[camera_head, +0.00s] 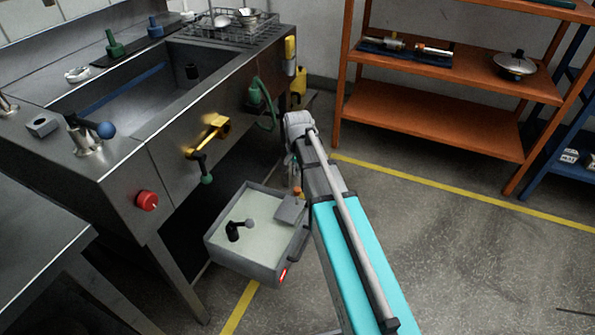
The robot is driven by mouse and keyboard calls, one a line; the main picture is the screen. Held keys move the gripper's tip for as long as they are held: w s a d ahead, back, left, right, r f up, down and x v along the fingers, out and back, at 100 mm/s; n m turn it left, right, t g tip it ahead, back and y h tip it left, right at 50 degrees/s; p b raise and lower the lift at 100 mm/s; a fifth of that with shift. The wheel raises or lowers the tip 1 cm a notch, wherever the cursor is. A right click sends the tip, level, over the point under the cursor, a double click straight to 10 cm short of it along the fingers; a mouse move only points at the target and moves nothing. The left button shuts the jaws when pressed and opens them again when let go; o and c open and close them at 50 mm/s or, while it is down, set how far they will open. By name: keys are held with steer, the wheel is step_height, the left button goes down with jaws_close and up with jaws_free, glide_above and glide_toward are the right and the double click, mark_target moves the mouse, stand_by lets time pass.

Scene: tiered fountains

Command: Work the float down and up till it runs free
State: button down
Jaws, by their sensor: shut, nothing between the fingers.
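A grey open tank (213,240) stands low in front of the sink unit, with a pale surface inside. In it is a black fitting (233,232) with a short arm ending in a small grey ball (250,223), which looks like the float. A grey block with an orange knob (298,190) sits at the tank's right rear corner. My gripper (292,164) hangs below my wrist, just behind that corner, small and partly hidden by my arm. It is shut and empty, apart from the ball.
The steel sink unit (120,165) on the left carries a red button (147,200), a yellow valve (214,126) and a blue-knobbed lever (105,130). Orange shelving (440,120) stands at the back right. The floor (480,250) to the right is clear, crossed by a yellow line.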

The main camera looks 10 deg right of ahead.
mark_target(298, 189)
steer(key=shift+f+b, duration=3.05)
steer(key=shift+f, duration=0.25)
steer(key=shift+f, duration=0.1)
step_height(298, 189, down, 5)
steer(key=b, duration=0.5)
steer(key=shift+s, duration=0.1)
steer(key=shift+r, duration=0.3)
step_height(298, 189, up, 14)
steer(key=p, duration=1.4)
steer(key=shift+f, duration=0.15)
steer(key=s+n, duration=0.7)
steer(key=s, duration=0.9)
steer(key=shift+d, duration=0.15)
